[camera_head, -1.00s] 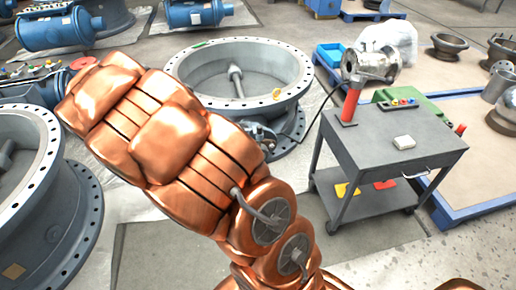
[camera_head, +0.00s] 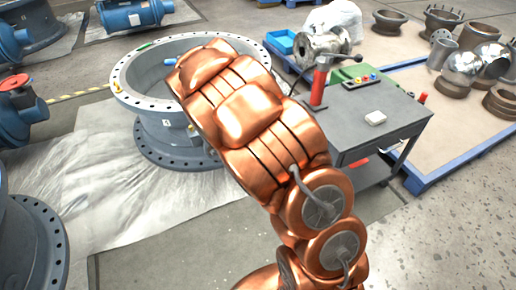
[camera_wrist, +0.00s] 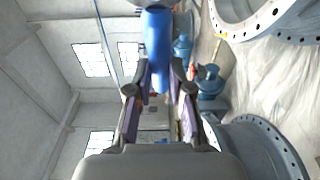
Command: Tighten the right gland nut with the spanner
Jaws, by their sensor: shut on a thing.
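In the wrist view my gripper (camera_wrist: 161,70) is shut on a blue cylindrical handle (camera_wrist: 157,38), which I take to be the spanner's. The spanner's working end cannot be made out. In the head view my copper arm hides the gripper; a small blue piece (camera_head: 170,62) shows just left of the arm's end, over the ring. The large grey flanged valve ring (camera_head: 128,92) stands on the sheet, its right side covered by my arm. The right gland nut cannot be made out in either view.
A grey trolley (camera_head: 385,125) stands right of my arm, with a red-handled tool (camera_head: 320,82) and a white block (camera_head: 375,118) on top. Another grey flange (camera_head: 40,245) is at lower left. Blue valve bodies (camera_head: 130,14) lie behind. Plastic-covered floor (camera_head: 90,175) is clear at left.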

